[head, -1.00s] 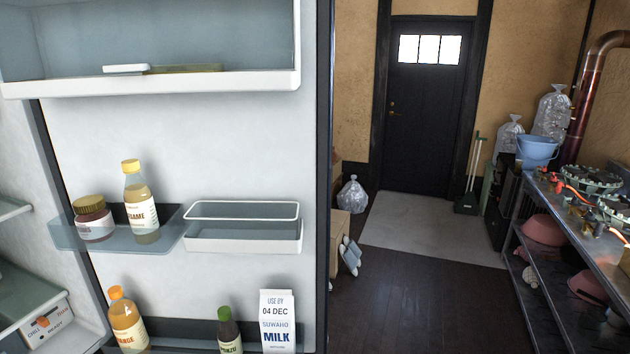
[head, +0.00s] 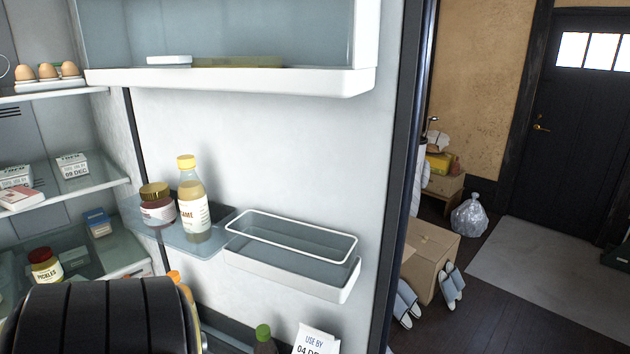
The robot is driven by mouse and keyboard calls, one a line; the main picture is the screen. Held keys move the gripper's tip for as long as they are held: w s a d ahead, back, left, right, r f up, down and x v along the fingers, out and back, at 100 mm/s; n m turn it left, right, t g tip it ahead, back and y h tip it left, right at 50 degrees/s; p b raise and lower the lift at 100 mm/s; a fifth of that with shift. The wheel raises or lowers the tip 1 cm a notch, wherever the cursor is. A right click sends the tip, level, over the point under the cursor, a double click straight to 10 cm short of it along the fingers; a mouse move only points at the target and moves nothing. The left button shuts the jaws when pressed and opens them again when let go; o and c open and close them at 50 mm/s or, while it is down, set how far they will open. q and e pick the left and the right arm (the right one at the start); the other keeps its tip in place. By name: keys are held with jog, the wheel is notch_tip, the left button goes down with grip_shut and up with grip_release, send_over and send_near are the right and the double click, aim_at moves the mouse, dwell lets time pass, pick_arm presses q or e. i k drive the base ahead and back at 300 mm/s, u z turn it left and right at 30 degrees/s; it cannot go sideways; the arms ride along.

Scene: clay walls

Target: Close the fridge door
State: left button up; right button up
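The fridge door (head: 290,150) stands open in the head view, its inner side facing me. Its dark outer edge (head: 404,170) runs down right of centre. Door shelves hold a brown-lidded jar (head: 157,206), a yellow-capped bottle (head: 193,205), and lower down a milk carton (head: 316,341) and a green-capped bottle (head: 264,340). The fridge interior (head: 60,130) shows at the left. A dark ribbed part of my arm fills the lower left and hides the bottom shelves there. Neither gripper is in view.
Inside the fridge are eggs (head: 48,71), small cartons (head: 72,165) and a pickles jar (head: 45,267). Right of the door are a cardboard box (head: 430,252), slippers (head: 451,282) and a clear bag (head: 469,216). Dark floor (head: 500,310) and a pale mat (head: 560,265) lie open beyond.

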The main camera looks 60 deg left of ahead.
aim_at(336, 148)
jog(key=i, duration=2.75)
jog(key=u, duration=4.45)
jog(key=i, duration=1)
